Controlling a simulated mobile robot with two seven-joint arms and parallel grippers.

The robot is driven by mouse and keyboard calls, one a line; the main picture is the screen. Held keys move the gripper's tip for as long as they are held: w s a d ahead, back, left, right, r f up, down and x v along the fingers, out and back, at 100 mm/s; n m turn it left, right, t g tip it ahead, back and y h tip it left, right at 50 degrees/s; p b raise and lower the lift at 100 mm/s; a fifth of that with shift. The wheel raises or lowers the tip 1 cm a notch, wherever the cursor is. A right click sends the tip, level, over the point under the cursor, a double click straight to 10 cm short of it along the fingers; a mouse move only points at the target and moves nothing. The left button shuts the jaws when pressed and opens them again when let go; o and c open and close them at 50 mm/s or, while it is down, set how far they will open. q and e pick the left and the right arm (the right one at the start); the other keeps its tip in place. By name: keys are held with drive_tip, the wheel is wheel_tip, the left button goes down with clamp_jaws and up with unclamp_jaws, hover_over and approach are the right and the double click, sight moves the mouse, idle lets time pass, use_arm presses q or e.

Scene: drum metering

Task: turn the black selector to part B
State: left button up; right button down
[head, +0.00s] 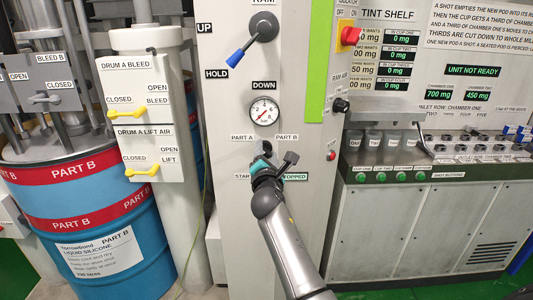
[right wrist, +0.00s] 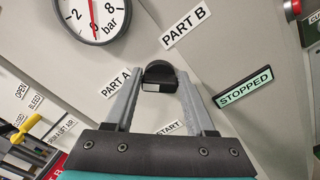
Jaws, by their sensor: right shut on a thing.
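The black selector (right wrist: 158,75) is on the grey panel, between the PART A label (right wrist: 116,82) at its left and the PART B label (right wrist: 184,27) at its upper right. A white patch shows on its near face; I cannot tell which label it points to. My right gripper (right wrist: 158,88) is shut on the selector, one grey finger on each side. In the head view my right gripper (head: 264,152) covers most of the selector, below the gauge. My left gripper is not in view.
A pressure gauge (head: 263,113) is above the selector. A STOPPED sign (right wrist: 243,87) is at its right. Higher up is a blue-tipped lever (head: 249,44). A blue PART B drum (head: 97,215) and yellow valve handles (head: 141,171) are at left; the tint shelf cabinet (head: 420,225) is at right.

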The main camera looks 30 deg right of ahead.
drive_tip(key=shift+m, duration=0.3)
drive_tip(key=m, duration=0.3)
drive_tip(key=shift+f+m, duration=0.15)
drive_tip(key=shift+m, duration=0.25)
drive_tip(key=m+b, duration=0.1)
drive_tip(key=m, duration=0.4)
drive_tip(key=shift+f, duration=0.2)
drive_tip(key=m, duration=0.4)
drive_tip(key=shift+f+m, duration=0.15)
drive_tip(key=shift+m, duration=0.25)
drive_tip(key=shift+m+b, duration=0.35)
drive_tip(key=shift+m, duration=1.45)
drive_tip(key=shift+c, duration=1.2)
unclamp_jaws()
